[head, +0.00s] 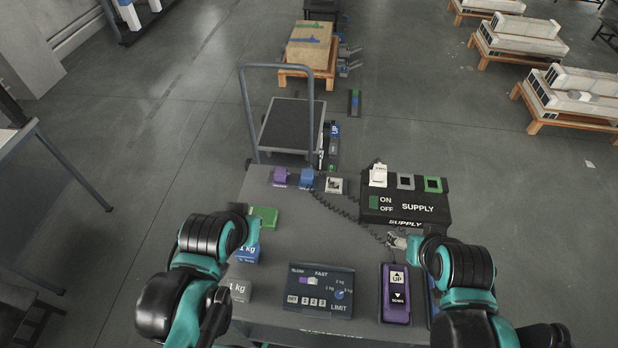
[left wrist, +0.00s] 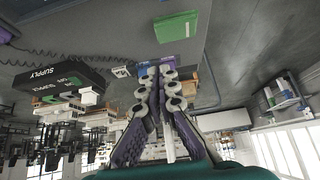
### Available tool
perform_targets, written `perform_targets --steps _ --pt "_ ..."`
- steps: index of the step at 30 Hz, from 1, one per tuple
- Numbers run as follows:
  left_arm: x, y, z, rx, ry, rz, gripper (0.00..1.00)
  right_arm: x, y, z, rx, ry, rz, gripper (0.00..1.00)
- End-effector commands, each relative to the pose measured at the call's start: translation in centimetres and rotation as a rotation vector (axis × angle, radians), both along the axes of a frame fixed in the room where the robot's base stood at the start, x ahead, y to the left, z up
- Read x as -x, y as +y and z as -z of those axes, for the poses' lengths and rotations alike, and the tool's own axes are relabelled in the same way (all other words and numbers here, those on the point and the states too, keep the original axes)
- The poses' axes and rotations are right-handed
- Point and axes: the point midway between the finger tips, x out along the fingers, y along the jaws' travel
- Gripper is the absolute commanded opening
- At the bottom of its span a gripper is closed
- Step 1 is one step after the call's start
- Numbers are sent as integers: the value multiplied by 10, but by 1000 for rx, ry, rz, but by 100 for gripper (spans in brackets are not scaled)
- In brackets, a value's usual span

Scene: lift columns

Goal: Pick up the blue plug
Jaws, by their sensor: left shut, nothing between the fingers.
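The blue plug (head: 307,178) stands at the far edge of the grey table (head: 300,236), between a purple plug (head: 281,176) and a white one (head: 335,185). In the left wrist view the blue plug (left wrist: 143,70) shows small beyond the fingertips, beside the purple one (left wrist: 167,62). My left gripper (left wrist: 160,78) is shut and empty, apart from the plugs; in the head view my arm mostly hides it. My right gripper (head: 396,241) is over the right of the table, near the supply box's front edge; its opening is too small to tell.
A black supply box (head: 405,207) stands at the back right. A control panel (head: 318,290) and a purple UP/DOWN pendant (head: 396,300) lie in front. A coiled cable crosses the table.

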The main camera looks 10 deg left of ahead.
Motion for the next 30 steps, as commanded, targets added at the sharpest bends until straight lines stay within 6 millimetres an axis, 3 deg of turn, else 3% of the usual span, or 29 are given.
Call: perform_targets --steps 5,8,12,21,30 --pt "0 0 0 0 0 0 0 0 0 0 0 0 0 66" --pt "-1 0 -1 -2 1 3 21 0 0 0 0 0 0 66" --pt "-11 -2 -9 -32 24 51 58 0 0 -1 0 0 0 66" --pt "-76 -15 -35 -194 155 354 59 0 0 -6 0 0 0 66" --pt "-153 -33 -28 -333 286 708 59 0 0 -11 0 0 0 66"
